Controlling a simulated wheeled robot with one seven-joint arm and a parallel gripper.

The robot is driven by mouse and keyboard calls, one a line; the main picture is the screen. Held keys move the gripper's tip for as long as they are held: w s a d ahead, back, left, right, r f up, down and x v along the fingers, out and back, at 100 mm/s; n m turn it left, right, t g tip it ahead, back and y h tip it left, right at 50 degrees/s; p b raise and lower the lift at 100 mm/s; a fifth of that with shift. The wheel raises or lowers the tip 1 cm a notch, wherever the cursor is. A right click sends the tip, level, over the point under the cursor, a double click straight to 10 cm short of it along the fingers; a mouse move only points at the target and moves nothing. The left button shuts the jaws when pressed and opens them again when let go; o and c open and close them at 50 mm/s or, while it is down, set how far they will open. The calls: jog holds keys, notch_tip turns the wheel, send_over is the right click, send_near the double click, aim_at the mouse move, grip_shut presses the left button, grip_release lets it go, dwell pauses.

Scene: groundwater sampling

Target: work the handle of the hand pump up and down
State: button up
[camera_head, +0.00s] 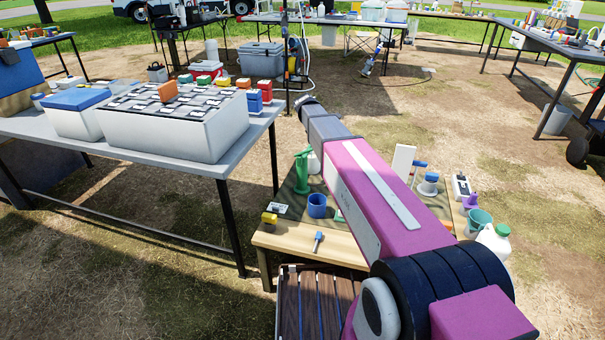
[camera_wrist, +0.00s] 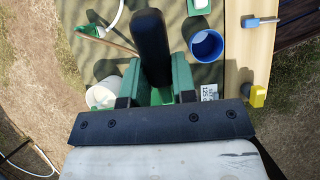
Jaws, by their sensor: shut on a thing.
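The green hand pump (camera_head: 301,172) stands on the low wooden table in the head view, left of my arm. A thick black bar (camera_wrist: 152,45), apparently the pump's handle, rises close to the camera. It hides what lies behind it. In the head view my forearm hides the gripper and much of the grip.
A blue cup (camera_head: 317,205) stands beside the pump, with a yellow item (camera_head: 268,220) and a blue-handled tool (camera_head: 317,241) nearer the edge. A white jug (camera_wrist: 103,95) stands close to the gripper. A grey table (camera_head: 215,168) with a white cooler is at left.

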notch_tip(320, 180, down, 7)
jog(key=d+t+y, duration=0.2)
jog(key=y, duration=0.3)
jog(key=shift+s+d+r+y, duration=0.2)
jog(key=shift+s+d+y, duration=0.15)
jog(key=shift+s+y, duration=0.1)
jog(key=o, duration=0.9)
jog(key=shift+d, duration=0.1)
jog(key=shift+r, duration=0.15)
notch_tip(320, 180, up, 10)
jog(key=shift+r, duration=0.2)
jog(key=s+d+f+m, duration=0.1)
jog(key=s+f+m, duration=0.3)
jog(key=s, duration=0.3)
jog(key=s+d+f+m, duration=0.1)
jog(key=s+f+m, duration=0.4)
jog(key=s+f, duration=0.2)
jog(key=s+d+f+m, duration=0.1)
jog(key=s+f+m, duration=0.4)
jog(key=s, duration=0.3)
jog(key=shift+s+d+f, duration=0.15)
jog(key=shift+s+f, duration=0.05)
jog(key=shift+f, duration=0.45)
